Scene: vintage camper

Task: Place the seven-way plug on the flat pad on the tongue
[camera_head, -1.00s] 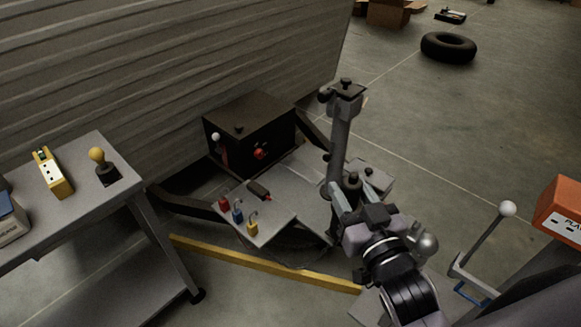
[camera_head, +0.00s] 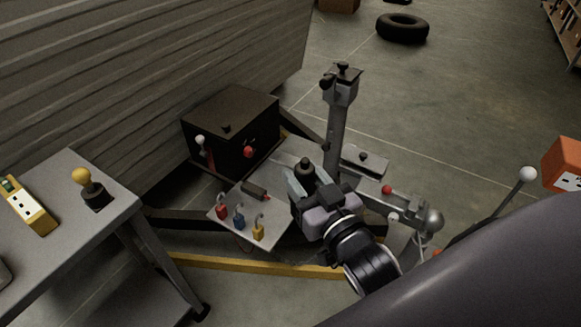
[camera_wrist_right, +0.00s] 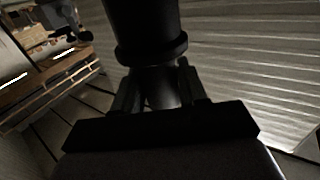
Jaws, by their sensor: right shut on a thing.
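The black seven-way plug (camera_head: 304,168) stands up between the fingers of my right gripper (camera_head: 306,181), which is shut on it. In the right wrist view the plug is a dark, wide-collared cylinder (camera_wrist_right: 148,45) between the fingertips. The gripper is over the right part of the grey flat plate (camera_head: 279,226) on the trailer tongue. The gripper hides that part, so I cannot tell whether the plug touches anything below. Red (camera_head: 222,211), blue (camera_head: 238,217) and yellow (camera_head: 258,231) padlocks sit on the plate. My left gripper is not in view.
A dark small item with a red tip (camera_head: 256,191) lies on the plate. A black box (camera_head: 230,125) stands behind it. The jack post (camera_head: 337,125) rises just right of the gripper. A workbench (camera_head: 68,230) stands at left. A yellow beam (camera_head: 240,265) crosses the front.

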